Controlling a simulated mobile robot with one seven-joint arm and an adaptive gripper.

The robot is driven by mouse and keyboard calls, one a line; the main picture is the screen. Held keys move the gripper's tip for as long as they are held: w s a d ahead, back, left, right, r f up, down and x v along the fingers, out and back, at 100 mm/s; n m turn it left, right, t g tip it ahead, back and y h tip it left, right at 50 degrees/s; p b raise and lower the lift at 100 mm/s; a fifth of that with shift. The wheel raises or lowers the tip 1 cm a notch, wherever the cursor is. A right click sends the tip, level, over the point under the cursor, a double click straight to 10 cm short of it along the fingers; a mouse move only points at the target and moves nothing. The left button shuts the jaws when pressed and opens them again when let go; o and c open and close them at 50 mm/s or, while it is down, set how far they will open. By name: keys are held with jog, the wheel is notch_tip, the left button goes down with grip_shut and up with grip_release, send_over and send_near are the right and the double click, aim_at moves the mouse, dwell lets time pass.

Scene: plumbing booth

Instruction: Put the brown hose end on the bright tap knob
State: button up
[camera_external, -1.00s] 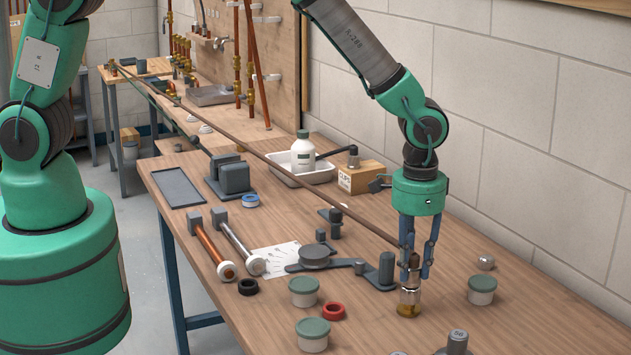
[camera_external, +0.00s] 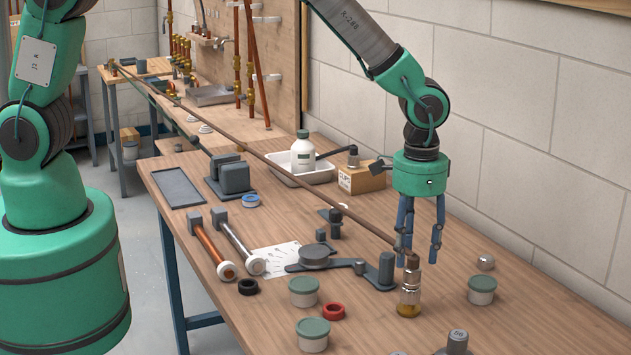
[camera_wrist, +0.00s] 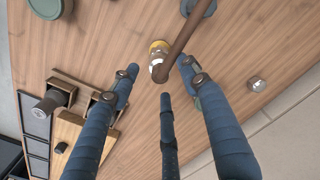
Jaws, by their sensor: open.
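The brown hose (camera_external: 330,203) runs across the bench from the back left. Its end (camera_external: 412,261) is at the top of a bright metal tap knob (camera_external: 410,278) with a brass-coloured base (camera_external: 409,309), standing upright on the bench. The end appears to touch the knob; how far it is seated cannot be told. My gripper (camera_external: 420,254) is open, its fingers just above and behind the hose end, holding nothing. In the wrist view the hose (camera_wrist: 185,42) crosses over the knob (camera_wrist: 155,64), between my spread fingers (camera_wrist: 160,78).
A dark cylinder (camera_external: 386,268) on a flat grey arm is close on the left. More pots (camera_external: 303,291) and a red ring (camera_external: 333,311) lie in front.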

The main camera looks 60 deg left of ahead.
aim_at(414, 255)
notch_tip(414, 255, up, 8)
jog(key=shift+r, duration=0.2)
jog(key=shift+r, duration=0.1)
dwell(0.7)
jog(key=s+a+r+n+t, duration=0.1)
jog(key=s+a+r, duration=0.5)
jog(key=a+r, duration=0.45)
jog(key=s+a+r+n+t, duration=0.15)
jog(key=s+a+r, duration=0.55)
jog(key=r, duration=0.7)
jog(key=s+a+r+t, duration=0.1)
jog(key=s+a+r, duration=0.1)
jog(key=s+a, duration=0.2)
jog(key=s+a+r+t, duration=0.1)
jog(key=s+a, duration=0.4)
jog(key=s, duration=0.5)
jog(key=s+a+r+t, duration=0.1)
jog(key=s+a+r, duration=0.2)
jog(key=s, duration=0.5)
jog(key=shift+a+n, duration=0.45)
jog(key=shift+a, duration=0.3)
jog(key=shift+s+f, duration=0.1)
jog(key=shift+f, duration=0.1)
